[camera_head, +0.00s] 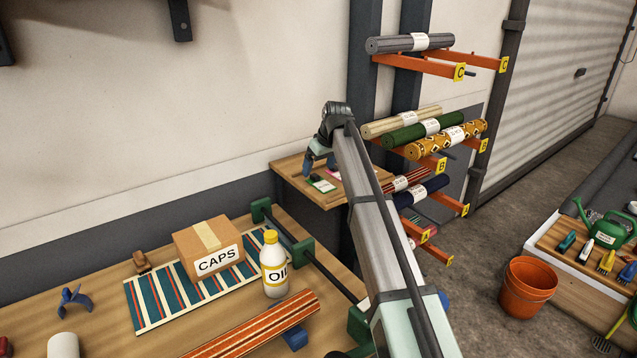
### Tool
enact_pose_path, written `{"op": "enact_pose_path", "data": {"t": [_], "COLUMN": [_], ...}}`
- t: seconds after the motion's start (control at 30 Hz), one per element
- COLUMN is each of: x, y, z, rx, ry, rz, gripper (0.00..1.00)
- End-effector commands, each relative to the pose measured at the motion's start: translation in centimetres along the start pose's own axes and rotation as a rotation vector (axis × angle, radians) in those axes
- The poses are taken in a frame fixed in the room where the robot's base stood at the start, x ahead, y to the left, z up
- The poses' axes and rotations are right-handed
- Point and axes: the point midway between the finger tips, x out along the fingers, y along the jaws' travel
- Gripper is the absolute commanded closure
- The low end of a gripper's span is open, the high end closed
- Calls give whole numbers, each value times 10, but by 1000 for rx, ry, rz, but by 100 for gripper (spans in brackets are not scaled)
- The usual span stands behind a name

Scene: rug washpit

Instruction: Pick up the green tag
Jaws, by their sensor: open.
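A green tag with a white face (322,186) lies on a small wooden shelf (290,180) against the wall. A pink item, partly hidden (333,173), lies just behind and right of it. My gripper (317,168) is open and points down above the shelf, a little above and behind the green tag in the picture. I see nothing held in it, though its fingers are small and dark here. I cannot tell how far it is from the tag. My arm hides part of the shelf's right side.
A rack with orange arms (420,66) holds rolled rugs right of the shelf. On the workbench (105,268) stand a CAPS box (205,250) on a striped rug and an OIL bottle (273,265). An orange bucket (527,288) stands on the floor at right.

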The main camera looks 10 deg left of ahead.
Motion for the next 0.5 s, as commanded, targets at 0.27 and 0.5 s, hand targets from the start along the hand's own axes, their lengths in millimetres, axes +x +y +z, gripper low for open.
{"op": "enact_pose_path", "data": {"t": [0.27, 0.5], "x": [34, 36], "y": [-2, -2], "z": [0, 0], "rx": [0, 0], "ry": [-1, 0], "rz": [-1, 0], "gripper": [12, 12]}}
